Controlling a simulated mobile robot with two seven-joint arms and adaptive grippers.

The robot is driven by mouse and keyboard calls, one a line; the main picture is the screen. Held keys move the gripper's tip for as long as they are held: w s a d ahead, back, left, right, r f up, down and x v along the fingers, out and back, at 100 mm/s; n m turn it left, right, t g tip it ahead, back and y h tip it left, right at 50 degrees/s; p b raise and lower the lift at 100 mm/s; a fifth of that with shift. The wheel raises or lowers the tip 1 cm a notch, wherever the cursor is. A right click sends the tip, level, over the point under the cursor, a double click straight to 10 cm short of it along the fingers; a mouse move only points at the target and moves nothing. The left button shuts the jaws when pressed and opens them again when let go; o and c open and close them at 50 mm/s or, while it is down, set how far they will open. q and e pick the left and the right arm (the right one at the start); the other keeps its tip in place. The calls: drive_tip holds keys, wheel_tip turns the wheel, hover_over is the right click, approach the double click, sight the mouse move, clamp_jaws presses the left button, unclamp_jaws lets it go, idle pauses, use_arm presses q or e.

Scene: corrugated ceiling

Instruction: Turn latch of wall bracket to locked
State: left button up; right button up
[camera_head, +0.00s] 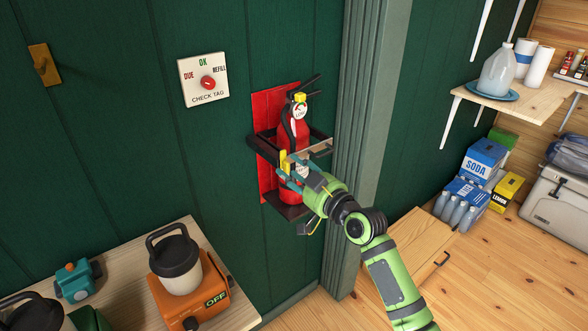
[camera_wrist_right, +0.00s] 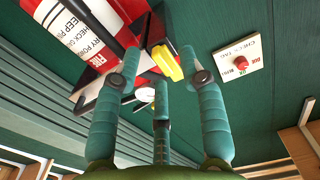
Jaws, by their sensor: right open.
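The wall bracket has a red backplate (camera_head: 262,112) and a dark band around a red fire extinguisher (camera_head: 291,128). A yellow latch (camera_head: 283,160) sits at the band's front left and looks roughly upright in the head view. It also shows in the wrist view (camera_wrist_right: 172,64), just beyond my fingers. My right gripper (camera_head: 292,171) is in front of the bracket. In the wrist view its teal fingers (camera_wrist_right: 160,82) are spread, with the latch near the right fingertip; I cannot tell whether they touch. The fingers hide part of the band and extinguisher. My left gripper is out of view.
A check tag dial (camera_head: 208,83) is on the green wall, left of the bracket. A ribbed post (camera_head: 361,130) stands close on the right. A table (camera_head: 130,262) with an orange appliance (camera_head: 190,300) is at lower left. A shelf (camera_head: 520,105) is at upper right.

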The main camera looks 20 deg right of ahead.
drive_tip(key=shift+w, duration=0.1)
clamp_jaws()
drive_tip(key=shift+m, duration=0.5)
drive_tip(key=m+p, duration=0.3)
drive_tip(key=m, duration=0.3)
drive_tip(key=m+p, duration=0.2)
drive_tip(key=m, duration=0.5)
drive_tip(key=shift+a+f+p, duration=0.15)
drive_tip(key=shift+p, duration=0.25)
drive_tip(key=shift+f+m+p, duration=0.1)
drive_tip(key=shift+m+p, duration=0.5)
drive_tip(key=shift+m, duration=1.3)
